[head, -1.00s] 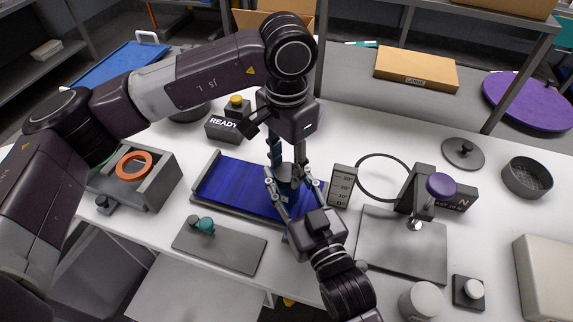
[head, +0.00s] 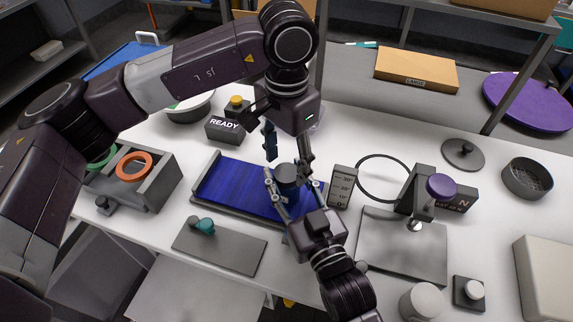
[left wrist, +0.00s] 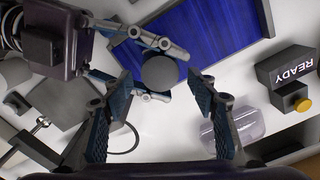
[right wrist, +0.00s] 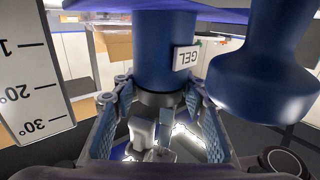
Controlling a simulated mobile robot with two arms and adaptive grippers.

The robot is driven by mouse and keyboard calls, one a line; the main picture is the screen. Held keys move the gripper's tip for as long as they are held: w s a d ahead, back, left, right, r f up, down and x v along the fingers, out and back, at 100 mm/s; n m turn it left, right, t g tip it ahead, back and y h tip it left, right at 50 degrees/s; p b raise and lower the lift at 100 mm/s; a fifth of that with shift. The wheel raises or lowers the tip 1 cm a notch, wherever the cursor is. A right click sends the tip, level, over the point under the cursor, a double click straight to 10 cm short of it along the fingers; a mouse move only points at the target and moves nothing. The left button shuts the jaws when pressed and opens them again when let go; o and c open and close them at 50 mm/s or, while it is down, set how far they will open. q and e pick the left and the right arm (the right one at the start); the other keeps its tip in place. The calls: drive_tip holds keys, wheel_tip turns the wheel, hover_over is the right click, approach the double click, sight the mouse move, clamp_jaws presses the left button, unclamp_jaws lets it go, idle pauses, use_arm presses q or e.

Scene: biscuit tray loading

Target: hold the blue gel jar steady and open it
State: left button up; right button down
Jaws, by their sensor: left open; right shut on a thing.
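The blue gel jar (head: 287,190) stands at the blue mat (head: 235,188), with a dark grey round top that shows from above in the left wrist view (left wrist: 160,73). My right gripper (head: 284,190) is shut on the jar from the front. In the right wrist view the jar (right wrist: 165,50) shows its GEL label upside down, with a dark band between my right fingers (right wrist: 160,100). My left gripper (head: 288,157) is open above the jar. In the left wrist view its fingers are spread on either side of the top, apart from it.
An angle gauge (head: 342,187) stands close right of the jar. A READY sign (head: 224,129) with a yellow button is behind left. A grey plate with a teal knob (head: 204,227) lies front left. A purple-knobbed device (head: 440,187) and a wire ring (head: 382,158) are right.

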use_arm(q)
wheel_tip(320, 180, up, 3)
drive_tip(key=shift+f, duration=0.1)
wheel_tip(320, 180, up, 3)
drive_tip(key=m, duration=0.3)
drive_tip(key=shift+f, duration=0.1)
wheel_tip(320, 180, down, 8)
drive_tip(key=shift+r, duration=0.25)
drive_tip(key=shift+c, duration=0.4)
drive_tip(key=c, duration=1.2)
drive_tip(key=shift+n, duration=1.5)
